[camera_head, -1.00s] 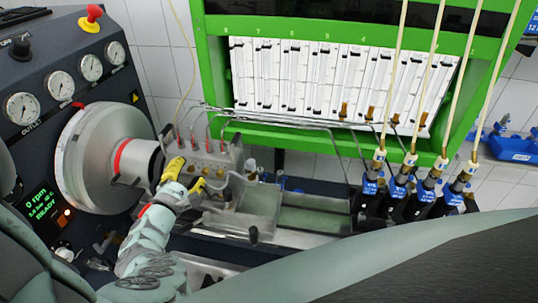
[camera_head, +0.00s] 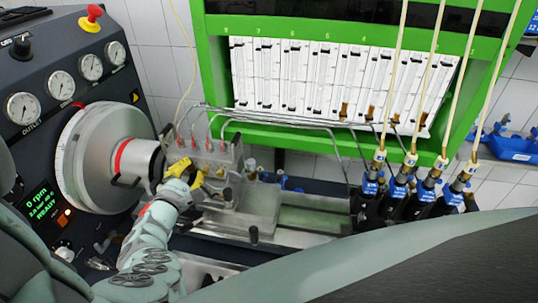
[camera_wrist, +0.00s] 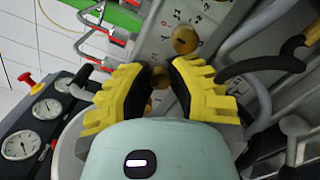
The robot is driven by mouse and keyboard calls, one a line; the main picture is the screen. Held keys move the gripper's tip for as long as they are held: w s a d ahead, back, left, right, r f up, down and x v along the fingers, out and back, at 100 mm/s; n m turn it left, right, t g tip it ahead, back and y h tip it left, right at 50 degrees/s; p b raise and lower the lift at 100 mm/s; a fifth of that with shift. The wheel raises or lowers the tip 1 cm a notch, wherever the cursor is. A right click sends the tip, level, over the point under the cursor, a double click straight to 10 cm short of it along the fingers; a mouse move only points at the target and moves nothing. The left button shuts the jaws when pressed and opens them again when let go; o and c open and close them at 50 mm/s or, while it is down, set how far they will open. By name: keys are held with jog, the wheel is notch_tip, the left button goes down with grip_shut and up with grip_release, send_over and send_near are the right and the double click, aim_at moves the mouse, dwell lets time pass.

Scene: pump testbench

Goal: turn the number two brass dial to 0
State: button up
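The brass dials sit on the grey metal block (camera_head: 222,160) in front of the large round drum. In the wrist view one brass dial (camera_wrist: 160,77) lies between the tips of my gripper (camera_wrist: 161,70), and another brass dial (camera_wrist: 186,40) sits just past the right fingertip. My gripper (camera_head: 187,173) has yellow fingers with black pads, which stand apart on either side of the nearer dial. I cannot tell whether the pads touch it. In the head view my fingers hide most of the dials.
Red-tipped metal tubes (camera_head: 212,127) rise behind the block. Pressure gauges (camera_head: 61,85) and a red knob (camera_head: 92,15) are on the dark panel at left. Bent pipes and black handles (camera_wrist: 272,62) crowd the block's right side. Blue-labelled valves (camera_head: 400,190) stand farther right.

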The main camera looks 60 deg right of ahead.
grip_shut()
jog(key=shift+f+b, duration=0.1)
jog(key=shift+b, duration=0.3)
jog(key=shift+f+m+b, duration=0.1)
jog(key=shift+m+b, duration=0.5)
jog(key=m+b, duration=0.2)
jog(key=b, duration=0.2)
jog(key=shift+f+m, duration=0.15)
jog(key=shift+m, duration=0.25)
jog(key=m+b, duration=0.3)
jog(key=b, duration=0.1)
jog(key=shift+s, duration=0.1)
jog(key=shift+r+m+b, duration=0.3)
jog(key=shift+m+b, duration=0.6)
